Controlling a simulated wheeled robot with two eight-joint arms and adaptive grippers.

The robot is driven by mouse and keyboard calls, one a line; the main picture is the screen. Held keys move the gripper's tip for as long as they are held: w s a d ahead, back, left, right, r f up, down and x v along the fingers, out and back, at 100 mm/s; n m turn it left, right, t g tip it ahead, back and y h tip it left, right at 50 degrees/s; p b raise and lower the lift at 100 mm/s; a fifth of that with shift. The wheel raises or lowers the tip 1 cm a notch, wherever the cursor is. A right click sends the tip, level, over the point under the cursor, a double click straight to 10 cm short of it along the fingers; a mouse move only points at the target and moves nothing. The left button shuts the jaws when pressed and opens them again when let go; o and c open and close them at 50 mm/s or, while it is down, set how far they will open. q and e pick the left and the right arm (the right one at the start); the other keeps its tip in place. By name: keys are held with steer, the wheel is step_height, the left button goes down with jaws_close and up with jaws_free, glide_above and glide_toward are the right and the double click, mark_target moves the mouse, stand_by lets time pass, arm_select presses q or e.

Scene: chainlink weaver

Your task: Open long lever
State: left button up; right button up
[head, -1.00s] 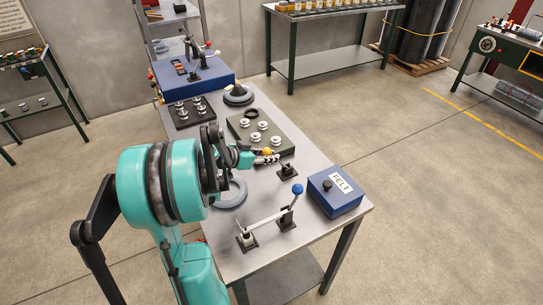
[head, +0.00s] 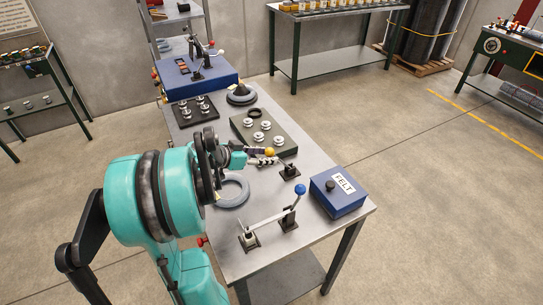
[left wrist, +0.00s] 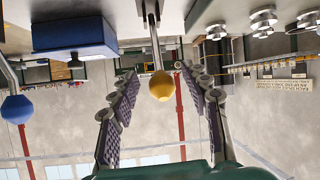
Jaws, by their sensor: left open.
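A lever with a yellow ball knob (head: 269,152) stands on the workbench; in the left wrist view its knob (left wrist: 162,86) hangs on a straight metal rod (left wrist: 154,42). My left gripper (head: 265,158) is at the yellow knob. In the left wrist view its fingers (left wrist: 157,78) are spread, with the knob showing between them and a gap on each side. A second lever has a blue ball knob (head: 300,189) and a long pale bar (head: 265,222) near the front of the bench. It is apart from the gripper. Which one is called the long lever cannot be told. My right gripper is out of view.
A blue FELT box (head: 338,192) stands at the bench's right edge. A grey ring (head: 233,191) lies below my left arm. A dark plate with several round metal pieces (head: 280,141) is behind the gripper. A small black bracket (head: 289,172) is close by on the right.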

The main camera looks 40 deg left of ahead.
arm_select(q)
steer(key=v, duration=0.8)
steer(key=shift+s, duration=0.1)
